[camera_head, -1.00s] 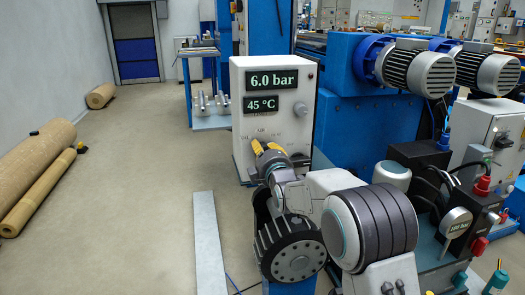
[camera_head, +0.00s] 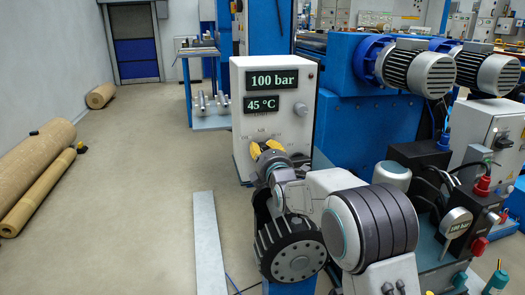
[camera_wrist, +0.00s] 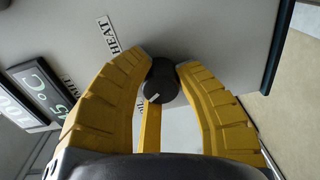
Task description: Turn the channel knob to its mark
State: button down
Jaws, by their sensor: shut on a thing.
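The channel knob (camera_wrist: 160,84) is a dark round knob with a short white line on its face, seen in the wrist view. The two yellow fingers of my gripper (camera_wrist: 164,78) close on it from both sides. A yellow strip (camera_wrist: 151,126) runs downward from the knob in the picture. A partly hidden label sits by the left finger, too small to read surely. In the head view, my gripper (camera_head: 266,150) is at the lower front of the white control cabinet (camera_head: 243,135); the knob itself is hidden there.
The cabinet's upper display (camera_head: 273,79) reads 100 bar and the lower display (camera_head: 262,104) reads 45 °C. Another grey knob (camera_head: 301,109) sits right of the lower display. A HEAT label (camera_wrist: 109,35) is near the left finger. Open floor lies left of the cabinet.

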jog(key=shift+d, duration=0.25)
jog(key=c, duration=0.9)
grip_release()
jog(key=shift+w, duration=0.1)
jog(key=shift+o, duration=0.2)
jog(key=shift+s, duration=0.55)
jog(key=v, duration=1.1)
jog(key=shift+d, duration=0.1)
